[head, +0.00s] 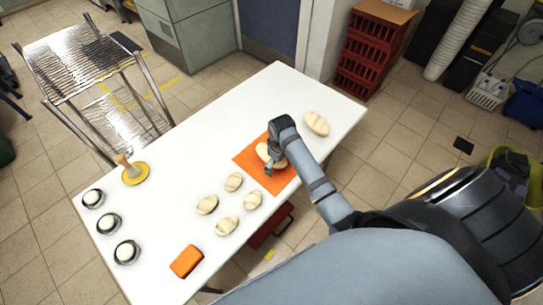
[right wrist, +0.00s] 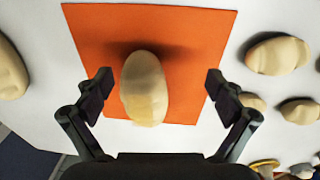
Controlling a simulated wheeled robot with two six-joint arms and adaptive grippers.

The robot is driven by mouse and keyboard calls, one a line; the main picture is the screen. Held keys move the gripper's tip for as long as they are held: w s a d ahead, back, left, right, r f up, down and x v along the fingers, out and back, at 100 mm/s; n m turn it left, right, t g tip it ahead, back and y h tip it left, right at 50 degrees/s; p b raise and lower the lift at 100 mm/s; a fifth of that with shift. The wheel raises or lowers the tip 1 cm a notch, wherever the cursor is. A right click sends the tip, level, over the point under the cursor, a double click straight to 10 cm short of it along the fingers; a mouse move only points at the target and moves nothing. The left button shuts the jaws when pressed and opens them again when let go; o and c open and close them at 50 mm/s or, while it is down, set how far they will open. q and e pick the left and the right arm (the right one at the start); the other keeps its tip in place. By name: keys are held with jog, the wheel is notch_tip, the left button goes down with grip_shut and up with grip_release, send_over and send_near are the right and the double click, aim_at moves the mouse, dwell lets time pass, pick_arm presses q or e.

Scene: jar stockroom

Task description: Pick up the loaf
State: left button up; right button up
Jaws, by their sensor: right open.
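A pale, oval loaf (right wrist: 145,88) lies on an orange mat (right wrist: 90,35) in the right wrist view. My right gripper (right wrist: 158,84) is open, with one finger to each side of the loaf and a gap on both sides. In the head view the right gripper (head: 271,160) is over the orange mat (head: 283,181) and hides part of the loaf (head: 263,149). Another pale loaf (head: 317,124) lies on the white table to the right of the mat. My left gripper is not in view.
Several smaller loaves (head: 227,226) lie on the white table (head: 160,225) left of the mat. An orange block (head: 187,262) is near the front edge. Dark dishes with white contents (head: 109,223) and a yellow disc (head: 135,174) stand at the left. The table's far middle is clear.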

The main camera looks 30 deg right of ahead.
jog(key=shift+n+g, duration=0.5)
jog(key=shift+n, duration=0.4)
jog(key=w+r, duration=0.6)
jog(key=shift+a+r, duration=0.2)
jog(key=shift+r, duration=0.1)
notch_tip(320, 180, down, 5)
jog(key=shift+r, duration=0.1)
jog(key=f, duration=0.5)
jog(key=shift+w+d+f, duration=0.35)
jog(key=shift+w, duration=0.05)
jog(key=c, duration=1.4)
